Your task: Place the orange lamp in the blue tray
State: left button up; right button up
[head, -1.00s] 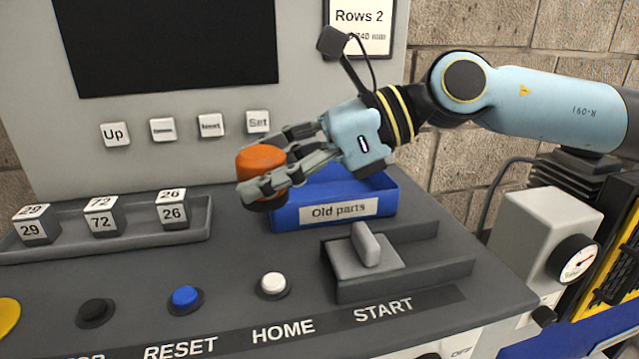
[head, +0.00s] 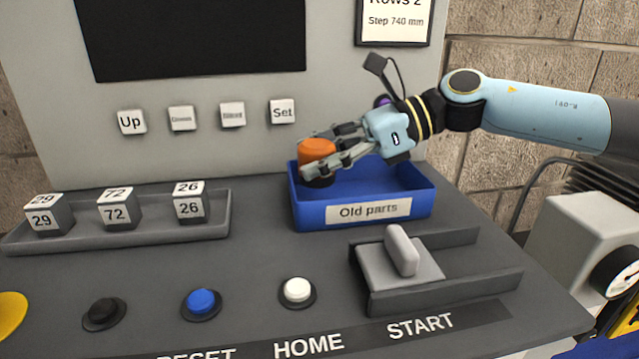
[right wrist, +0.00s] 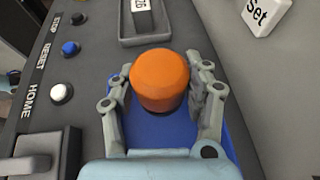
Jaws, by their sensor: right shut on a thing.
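The orange lamp (head: 317,150) has an orange cap on a dark base. My right gripper (head: 335,160) is shut on it, with a finger on each side; the right wrist view shows the lamp (right wrist: 160,80) between both fingers. The blue tray (head: 312,216), labelled "Old parts", sits on the grey console. The lamp is at the tray's left end, over or just inside its left wall; I cannot tell whether its base touches the tray. The tray (right wrist: 150,135) shows below the lamp in the right wrist view. My left gripper is not in view.
A grey rack (head: 120,234) with number cubes stands left of the tray. A grey sliding lever (head: 402,250) is in front of the tray. White (head: 297,291), blue (head: 202,303) and black (head: 104,313) buttons line the console front. An upright panel (head: 215,80) stands behind.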

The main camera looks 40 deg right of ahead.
aim_at(319, 184)
notch_tip(319, 184, down, 4)
jog(key=shift+r, duration=0.2)
jog(key=shift+f, duration=0.1)
jog(key=shift+f+b, duration=0.25)
jog(key=shift+b, duration=0.1)
jog(key=o, duration=1.2)
jog(key=shift+r, duration=0.1)
jog(key=shift+c, duration=0.2)
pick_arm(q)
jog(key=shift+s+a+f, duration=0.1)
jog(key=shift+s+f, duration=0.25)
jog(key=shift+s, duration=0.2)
